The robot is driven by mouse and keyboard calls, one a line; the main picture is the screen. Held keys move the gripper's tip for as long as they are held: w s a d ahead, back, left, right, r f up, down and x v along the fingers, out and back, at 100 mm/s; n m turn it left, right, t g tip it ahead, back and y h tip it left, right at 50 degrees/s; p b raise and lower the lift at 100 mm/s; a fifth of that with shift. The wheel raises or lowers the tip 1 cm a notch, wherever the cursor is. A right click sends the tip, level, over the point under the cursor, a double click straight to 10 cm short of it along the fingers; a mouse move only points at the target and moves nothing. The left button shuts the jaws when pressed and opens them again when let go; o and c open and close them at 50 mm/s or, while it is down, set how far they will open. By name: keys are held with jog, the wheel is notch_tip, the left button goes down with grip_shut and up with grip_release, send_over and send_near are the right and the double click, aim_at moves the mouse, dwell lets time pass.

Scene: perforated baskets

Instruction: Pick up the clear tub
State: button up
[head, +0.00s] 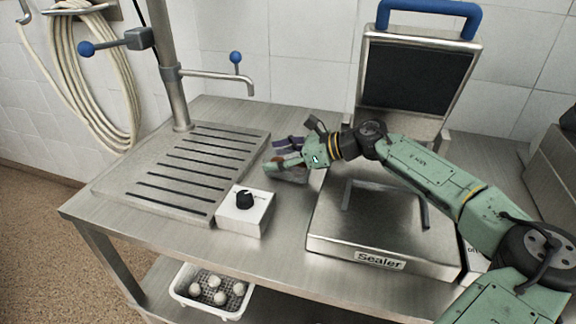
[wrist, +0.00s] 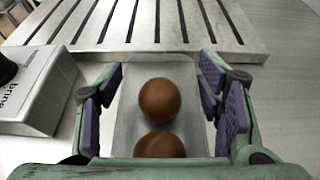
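The clear tub (wrist: 192,125) is a grey, see-through container with two brown balls visible in it. In the wrist view it lies between my gripper's fingers, its far end close to the slotted drain board. My gripper (wrist: 160,100) is open, with purple pads to the left and right of the tub. I cannot tell whether either pad touches it. In the head view my gripper (head: 284,155) is low over the steel table, and the tub (head: 292,178) shows only in part beneath it. The near end of the tub is hidden by my gripper in the wrist view.
A white box with a black knob (head: 245,211) stands left of my gripper. The slotted drain board (head: 185,170) with a tap is behind it. The open sealer (head: 375,245) is to the right. A white basket (head: 212,291) with white balls sits on the lower shelf.

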jog(key=c, duration=0.8)
jog(key=shift+o, duration=0.2)
jog(key=shift+r, duration=0.1)
